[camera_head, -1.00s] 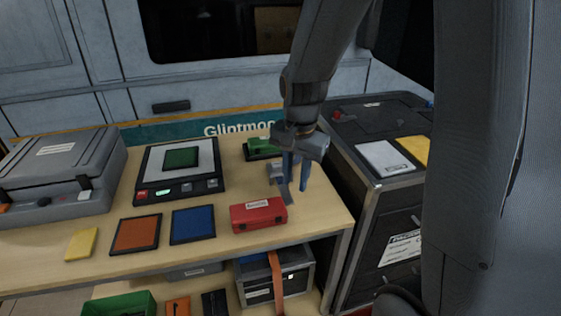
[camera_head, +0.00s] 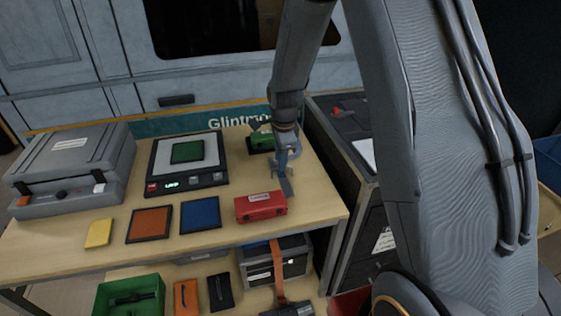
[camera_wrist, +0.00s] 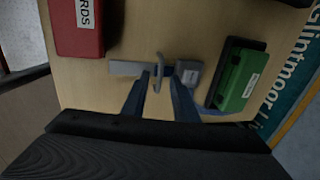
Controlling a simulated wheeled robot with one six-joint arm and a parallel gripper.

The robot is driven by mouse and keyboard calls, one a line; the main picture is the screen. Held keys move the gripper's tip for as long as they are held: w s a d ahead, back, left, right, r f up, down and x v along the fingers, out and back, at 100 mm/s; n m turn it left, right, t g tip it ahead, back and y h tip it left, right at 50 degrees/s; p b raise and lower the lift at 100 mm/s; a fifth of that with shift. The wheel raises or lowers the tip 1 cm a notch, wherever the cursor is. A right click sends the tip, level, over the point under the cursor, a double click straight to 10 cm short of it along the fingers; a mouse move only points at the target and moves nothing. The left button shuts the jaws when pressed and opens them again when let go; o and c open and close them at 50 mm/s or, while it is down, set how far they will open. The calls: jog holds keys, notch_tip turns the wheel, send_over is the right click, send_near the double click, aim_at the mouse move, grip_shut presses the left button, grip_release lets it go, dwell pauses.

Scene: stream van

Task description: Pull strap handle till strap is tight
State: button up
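A grey strap (camera_wrist: 128,68) lies flat on the workbench, with a grey block-like buckle (camera_wrist: 188,73) at its other side. A thin curved grey handle (camera_wrist: 158,72) stands up between them. In the wrist view, my gripper (camera_wrist: 159,84) is open, with one finger on each side of the handle; I cannot tell whether they touch it. In the head view, my gripper (camera_head: 285,165) is low over the bench behind the red box, and the strap (camera_head: 286,187) shows partly below it. The gripper hides most of the handle and buckle there.
A red box (camera_head: 261,207) lies in front of my gripper and a green box (camera_head: 262,141) behind it. A scale (camera_head: 187,165), coloured pads and a grey case (camera_head: 72,160) stand left. An orange strap (camera_head: 276,260) runs over a box on the lower shelf. A dark cabinet stands right.

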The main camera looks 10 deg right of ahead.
jog(key=shift+w+f, duration=0.25)
jog(key=shift+f, duration=0.95)
grip_shut()
dwell(0.6)
